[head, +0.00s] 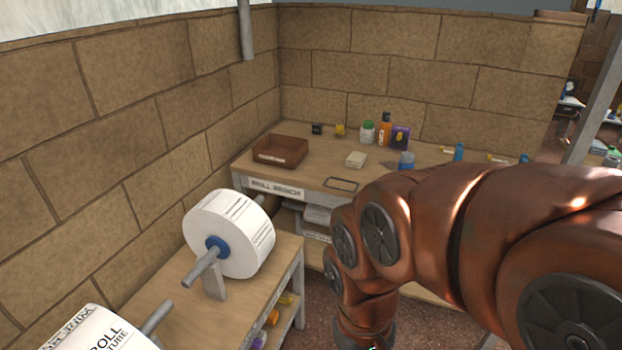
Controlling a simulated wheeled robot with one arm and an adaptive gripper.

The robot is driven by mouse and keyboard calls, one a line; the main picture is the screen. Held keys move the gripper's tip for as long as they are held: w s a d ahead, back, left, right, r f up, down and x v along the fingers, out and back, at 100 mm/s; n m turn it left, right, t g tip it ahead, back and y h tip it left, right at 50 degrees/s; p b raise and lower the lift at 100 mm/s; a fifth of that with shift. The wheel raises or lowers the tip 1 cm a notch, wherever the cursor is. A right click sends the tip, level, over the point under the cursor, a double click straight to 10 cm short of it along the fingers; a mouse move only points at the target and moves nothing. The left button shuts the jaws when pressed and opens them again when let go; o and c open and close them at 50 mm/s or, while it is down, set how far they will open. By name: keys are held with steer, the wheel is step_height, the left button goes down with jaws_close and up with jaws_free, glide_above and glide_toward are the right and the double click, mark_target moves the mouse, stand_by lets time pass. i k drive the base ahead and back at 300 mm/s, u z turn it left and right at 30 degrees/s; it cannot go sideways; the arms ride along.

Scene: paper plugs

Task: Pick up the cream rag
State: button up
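The cream rag (355,159) appears as a small, folded, cream-coloured block. It lies flat on the wooden top of the roll bench (325,171), right of a brown tray. My copper-coloured arm reaches in from the right and bends down at the front of the bench. The arm's lower end runs out of the picture at the bottom edge, so my gripper is not seen. Nothing touches the rag, and the arm is apart from it.
The brown tray (281,151) is left of the rag. Bottles (384,128) and a purple box (400,137) stand behind it, and a blue item (407,159) to its right. A large white roll (230,234) sits on a nearer bench. Brick walls close the corner.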

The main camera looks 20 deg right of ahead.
mark_target(356, 161)
steer(key=z, duration=1)
steer(key=i, duration=1.05)
steer(key=u, duration=0.45)
steer(key=i, duration=0.95)
steer(key=u, duration=0.9)
